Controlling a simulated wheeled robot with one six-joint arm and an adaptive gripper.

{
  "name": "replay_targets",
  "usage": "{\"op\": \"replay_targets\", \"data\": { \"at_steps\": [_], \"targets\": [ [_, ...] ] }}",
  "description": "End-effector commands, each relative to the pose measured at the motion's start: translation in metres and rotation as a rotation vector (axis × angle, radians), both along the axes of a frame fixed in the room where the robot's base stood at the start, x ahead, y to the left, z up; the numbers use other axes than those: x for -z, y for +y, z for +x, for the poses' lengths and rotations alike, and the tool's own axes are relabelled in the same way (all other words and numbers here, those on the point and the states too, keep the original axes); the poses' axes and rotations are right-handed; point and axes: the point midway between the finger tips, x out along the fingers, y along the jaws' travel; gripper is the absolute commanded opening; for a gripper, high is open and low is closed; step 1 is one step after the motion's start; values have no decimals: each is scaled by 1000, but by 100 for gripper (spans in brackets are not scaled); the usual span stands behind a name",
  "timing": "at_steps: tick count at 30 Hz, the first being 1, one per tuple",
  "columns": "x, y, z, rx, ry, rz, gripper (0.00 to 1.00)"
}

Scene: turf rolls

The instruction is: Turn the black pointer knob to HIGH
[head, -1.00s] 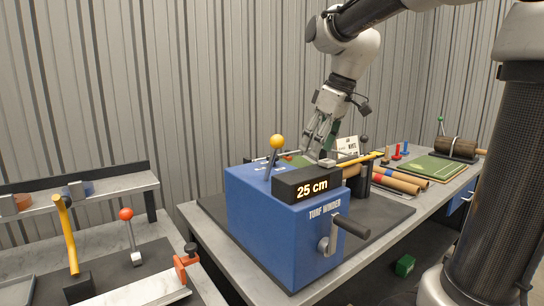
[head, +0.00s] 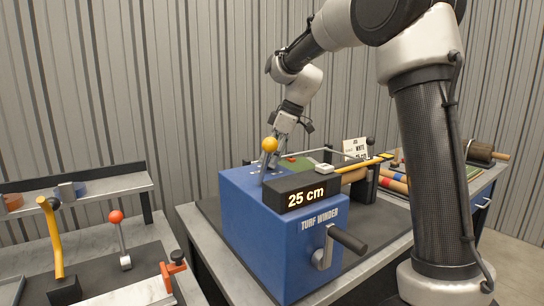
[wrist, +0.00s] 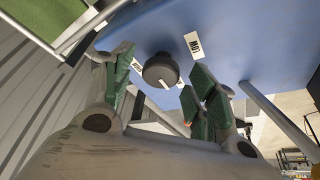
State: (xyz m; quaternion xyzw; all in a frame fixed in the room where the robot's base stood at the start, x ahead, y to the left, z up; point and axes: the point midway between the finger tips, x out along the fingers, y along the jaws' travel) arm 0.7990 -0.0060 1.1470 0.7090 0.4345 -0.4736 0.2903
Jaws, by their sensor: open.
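The black pointer knob (wrist: 160,68) sits on the blue top of the turf winder (head: 268,235). A short white mark shows at its lower edge in the wrist view. A LOW label (wrist: 194,44) is at its upper right; another label (wrist: 137,66), hard to read, is at its left. I cannot make out which one says HIGH. My gripper (wrist: 160,76) is open, its green pads on either side of the knob and seemingly apart from it. In the head view my gripper (head: 284,135) is over the winder's top, partly behind the yellow-ball lever; the knob is hidden there.
The yellow-ball lever (head: 269,146) stands close to my gripper. A black 25 cm display (head: 300,195) and a crank handle (head: 346,239) are on the winder's near side. A bench with a red-ball lever (head: 116,217) stands at the left.

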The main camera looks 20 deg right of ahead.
Motion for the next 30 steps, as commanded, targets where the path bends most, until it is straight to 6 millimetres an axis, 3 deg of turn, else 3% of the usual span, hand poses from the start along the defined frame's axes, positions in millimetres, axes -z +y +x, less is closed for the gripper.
{"op": "replay_targets", "data": {
  "at_steps": [7,15,30],
  "targets": [
    [1,1,0,0,0,0,58],
    [1,0,0,0,0,0,13],
    [1,1,-1,110,0,-1,13]
  ]
}}
